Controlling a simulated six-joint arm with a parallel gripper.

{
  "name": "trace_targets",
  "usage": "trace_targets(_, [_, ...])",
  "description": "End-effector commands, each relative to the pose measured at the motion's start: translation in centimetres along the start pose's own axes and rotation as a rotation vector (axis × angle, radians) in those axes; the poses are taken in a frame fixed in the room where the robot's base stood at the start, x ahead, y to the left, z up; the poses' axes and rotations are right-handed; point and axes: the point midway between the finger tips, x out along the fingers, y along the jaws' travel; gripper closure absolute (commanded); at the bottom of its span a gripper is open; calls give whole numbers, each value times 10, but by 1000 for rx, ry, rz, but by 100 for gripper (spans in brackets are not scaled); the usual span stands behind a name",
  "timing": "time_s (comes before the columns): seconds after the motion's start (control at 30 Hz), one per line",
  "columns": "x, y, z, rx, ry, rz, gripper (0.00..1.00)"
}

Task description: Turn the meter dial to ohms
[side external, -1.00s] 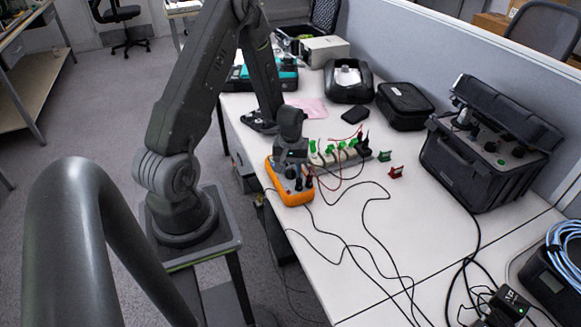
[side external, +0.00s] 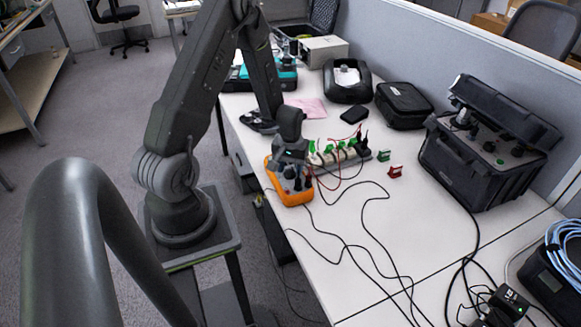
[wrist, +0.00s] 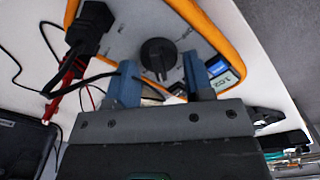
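The meter (side external: 294,199) has an orange rim and lies face up on the white table. In the wrist view its grey face (wrist: 133,38) shows a round black dial (wrist: 158,54) with a raised bar. The pointed-to marking is too small to read. Part of the display (wrist: 222,78) shows beside the right finger. My gripper (wrist: 160,80) is open above the meter, its two fingers apart on either side of the dial's near edge. I cannot tell whether they touch it. In the side view my gripper (side external: 291,158) is over the meter's far half and hides part of it.
Black and red lead plugs (wrist: 90,25) stand in the meter beside the dial. A power strip (side external: 340,155) with green and black plugs lies close behind. Loose black cables (side external: 345,243) cross the table.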

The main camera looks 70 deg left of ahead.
Motion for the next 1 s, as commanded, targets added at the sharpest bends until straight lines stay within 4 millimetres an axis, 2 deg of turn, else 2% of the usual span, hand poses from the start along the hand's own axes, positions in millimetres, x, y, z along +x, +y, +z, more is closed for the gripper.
trace_targets(0.03, [0,0,0,0,0,0,48])
trace_targets(0.13, [0,0,0,0,0,0,40])
trace_targets(0.47, [-7,0,0,-1,2,0,40])
trace_targets(0.63, [-33,0,-1,-1,5,1,40])
trace_targets(1.0, [-112,0,0,0,5,1,40])
